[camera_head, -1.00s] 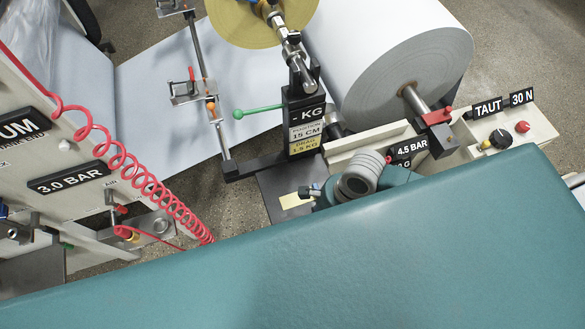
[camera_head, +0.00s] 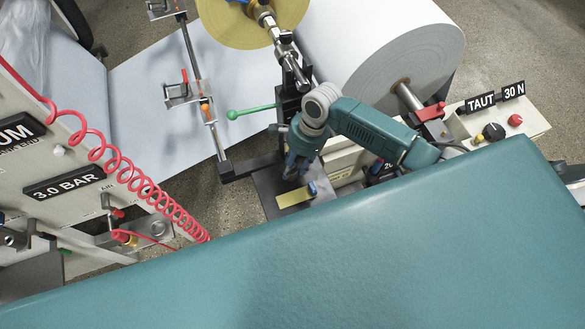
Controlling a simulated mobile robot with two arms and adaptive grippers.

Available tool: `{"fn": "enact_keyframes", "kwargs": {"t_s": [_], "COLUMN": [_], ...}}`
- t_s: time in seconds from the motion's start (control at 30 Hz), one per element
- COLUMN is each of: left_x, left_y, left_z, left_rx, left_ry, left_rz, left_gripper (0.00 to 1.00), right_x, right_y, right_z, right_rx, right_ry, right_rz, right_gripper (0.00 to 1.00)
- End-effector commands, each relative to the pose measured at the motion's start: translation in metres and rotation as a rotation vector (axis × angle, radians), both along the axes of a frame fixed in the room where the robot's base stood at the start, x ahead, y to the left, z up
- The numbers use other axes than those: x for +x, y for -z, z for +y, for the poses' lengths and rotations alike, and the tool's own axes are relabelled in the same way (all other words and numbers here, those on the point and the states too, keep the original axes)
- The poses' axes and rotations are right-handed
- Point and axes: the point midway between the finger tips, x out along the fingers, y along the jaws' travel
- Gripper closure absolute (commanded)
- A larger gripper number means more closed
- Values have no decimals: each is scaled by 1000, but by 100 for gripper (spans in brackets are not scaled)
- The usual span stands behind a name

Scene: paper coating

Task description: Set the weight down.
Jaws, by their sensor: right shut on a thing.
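My right arm comes in from the right, and its gripper (camera_head: 298,170) points down over a dark plate (camera_head: 268,187) beside the scale column. The gripper is shut on the weight, which is mostly hidden by the fingers and wrist. I cannot tell whether the weight touches the plate. A yellow strip (camera_head: 292,197) lies on the plate just below the gripper. My left gripper is not in view.
A small blue part (camera_head: 312,188) stands close to the gripper. A green-knobbed lever (camera_head: 250,111) sticks out left of the column. A large paper roll (camera_head: 385,50) is behind. A red coiled hose (camera_head: 130,170) hangs at the left.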

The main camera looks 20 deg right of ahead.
Motion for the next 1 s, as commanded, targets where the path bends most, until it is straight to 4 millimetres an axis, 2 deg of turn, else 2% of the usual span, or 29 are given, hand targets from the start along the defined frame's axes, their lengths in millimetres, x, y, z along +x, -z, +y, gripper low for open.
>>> {"fn": "enact_keyframes", "kwargs": {"t_s": [0.03,0.1,0.27,0.67,0.7,0.77,1.0], "left_x": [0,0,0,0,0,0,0], "left_y": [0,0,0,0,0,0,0], "left_z": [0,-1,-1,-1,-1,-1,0], "left_rx": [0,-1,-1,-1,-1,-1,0], "left_ry": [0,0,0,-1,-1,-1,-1], "left_rz": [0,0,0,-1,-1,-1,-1], "left_gripper": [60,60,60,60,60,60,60], "right_x": [10,6,6,6,5,5,5], "right_y": [-3,12,30,35,37,36,36], "right_z": [1,0,0,1,0,0,0], "right_rx": [3,0,0,1,-1,-1,-1], "right_ry": [1,1,1,1,1,1,1], "right_rz": [-8,-1,-4,-5,-3,-3,-3], "right_gripper": [100,100,100,100,59,47,46]}}
